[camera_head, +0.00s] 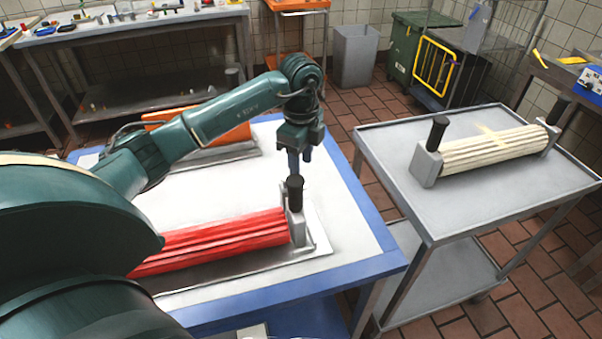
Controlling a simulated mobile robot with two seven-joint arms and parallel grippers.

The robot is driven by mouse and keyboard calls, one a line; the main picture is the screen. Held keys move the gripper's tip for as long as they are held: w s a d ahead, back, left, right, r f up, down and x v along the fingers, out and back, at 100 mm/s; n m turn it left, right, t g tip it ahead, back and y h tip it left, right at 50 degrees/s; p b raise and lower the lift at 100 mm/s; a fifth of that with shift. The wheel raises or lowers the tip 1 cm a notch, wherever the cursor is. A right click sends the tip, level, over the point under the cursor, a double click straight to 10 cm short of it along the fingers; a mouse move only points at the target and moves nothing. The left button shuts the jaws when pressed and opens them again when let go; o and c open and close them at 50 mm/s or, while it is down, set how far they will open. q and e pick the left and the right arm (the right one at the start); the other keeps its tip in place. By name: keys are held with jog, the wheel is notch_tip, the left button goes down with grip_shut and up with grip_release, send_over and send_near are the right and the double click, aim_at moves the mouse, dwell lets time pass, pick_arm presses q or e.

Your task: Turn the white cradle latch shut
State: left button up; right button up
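The white cradle (427,166) stands on the grey cart at the right, with a ribbed cream bundle (495,148) lying in it. A black upright handle (438,133) stands at its near left end and another (557,110) at its far right end. I cannot tell which is the latch or how far it is turned. My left gripper (300,165) points down just above the black handle (295,188) of the cradle with the red bundle (220,240). The gap between its fingers is too small to judge. My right gripper is not in view.
The blue-edged white table (345,215) carries the red bundle and an orange piece (175,130) behind my arm. The grey cart (380,145) stands to its right, with a narrow gap between. A green bin (412,45) and grey bin (355,55) stand at the back.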

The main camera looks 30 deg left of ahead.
pick_arm(q)
jog(key=shift+f, duration=2.7)
jog(key=shift+c, duration=0.6)
grip_shut()
